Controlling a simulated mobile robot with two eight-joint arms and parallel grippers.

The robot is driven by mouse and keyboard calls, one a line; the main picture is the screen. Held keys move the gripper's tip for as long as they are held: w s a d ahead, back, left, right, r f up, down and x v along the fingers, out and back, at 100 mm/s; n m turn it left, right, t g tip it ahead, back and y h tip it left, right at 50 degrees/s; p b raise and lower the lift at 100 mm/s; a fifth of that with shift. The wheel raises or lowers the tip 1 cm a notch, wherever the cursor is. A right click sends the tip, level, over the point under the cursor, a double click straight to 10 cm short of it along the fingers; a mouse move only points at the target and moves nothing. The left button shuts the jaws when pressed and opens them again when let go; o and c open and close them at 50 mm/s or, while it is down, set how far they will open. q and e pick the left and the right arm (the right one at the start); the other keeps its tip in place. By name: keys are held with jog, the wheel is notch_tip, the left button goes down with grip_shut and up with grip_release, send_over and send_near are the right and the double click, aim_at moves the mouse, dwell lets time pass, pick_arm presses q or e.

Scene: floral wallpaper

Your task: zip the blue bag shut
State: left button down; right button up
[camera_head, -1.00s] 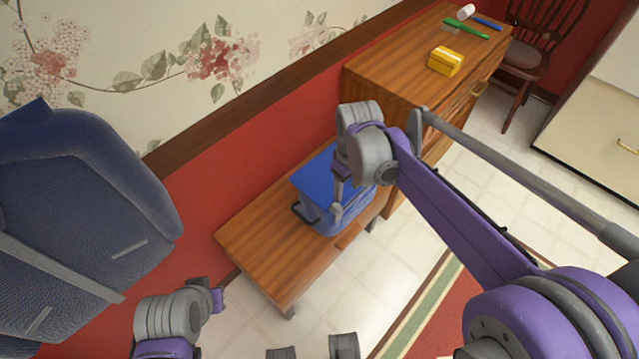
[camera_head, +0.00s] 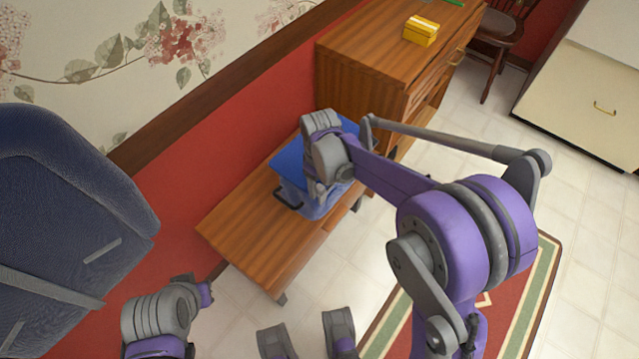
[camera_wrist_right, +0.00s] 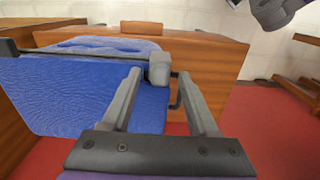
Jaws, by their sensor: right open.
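The blue bag (camera_head: 291,164) lies on the low wooden bench, with a dark handle at its front left. My right gripper (camera_head: 322,190) is over the bag and hides part of it. In the right wrist view the bag's blue surface (camera_wrist_right: 85,95) fills the left, with a paler blue part behind. A dark strip crosses the bag to a small grey block, which looks like the zip slider (camera_wrist_right: 160,68). My open right gripper (camera_wrist_right: 159,80) has its fingertips on either side of this block; contact is unclear. My left gripper (camera_head: 206,291) is low at the left, away from the bag, its jaws unclear.
The wooden bench (camera_head: 243,235) has bare top left of the bag. A taller wooden cabinet (camera_head: 360,75) stands behind, with a yellow box (camera_head: 421,31) on it. A dark blue padded seat (camera_head: 60,215) is at the left. A red wall (camera_head: 190,165) runs behind the bench.

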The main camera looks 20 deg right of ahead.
grip_shut()
jog(key=w+d, duration=0.4)
jog(key=d, duration=0.1)
jog(key=w+d, duration=0.4)
jog(key=d, duration=0.2)
jog(key=w+d, duration=0.4)
jog(key=d, duration=0.1)
jog(key=shift+d, duration=0.15)
grip_release()
notch_tip(320, 180, up, 11)
jog(key=p, duration=0.1)
jog(key=shift+p, duration=0.35)
